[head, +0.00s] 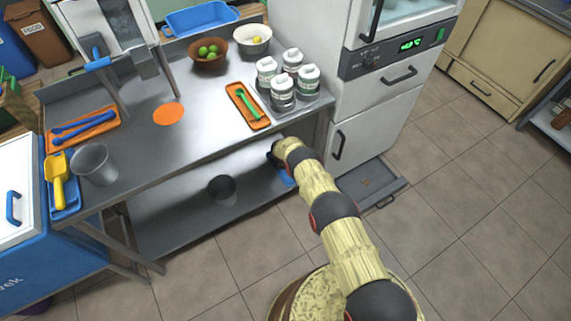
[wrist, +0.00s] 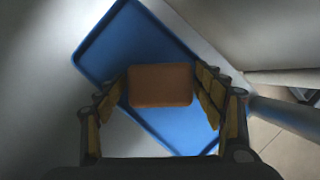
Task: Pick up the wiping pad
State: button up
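The wiping pad, an orange-brown block (wrist: 160,85), lies on a blue tray (wrist: 105,45) in the wrist view. My gripper (wrist: 161,92) is open, with one finger to the left of the pad and one to the right. The fingertips look close to the pad's sides; whether they touch it I cannot tell. In the head view my gripper (head: 274,157) reaches under the tabletop, above the lower shelf. A bit of the blue tray (head: 288,180) shows below it, and the pad is hidden there.
The steel tabletop (head: 205,125) is above and left of my gripper. A dark cup (head: 222,189) stands on the lower shelf (head: 165,220). A white cabinet (head: 375,125) is close on the right, with a low grey tray (head: 368,184) on the floor.

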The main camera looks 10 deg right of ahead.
jog(key=c, duration=0.9)
jog(key=shift+o, duration=0.2)
jog(key=shift+r, duration=0.1)
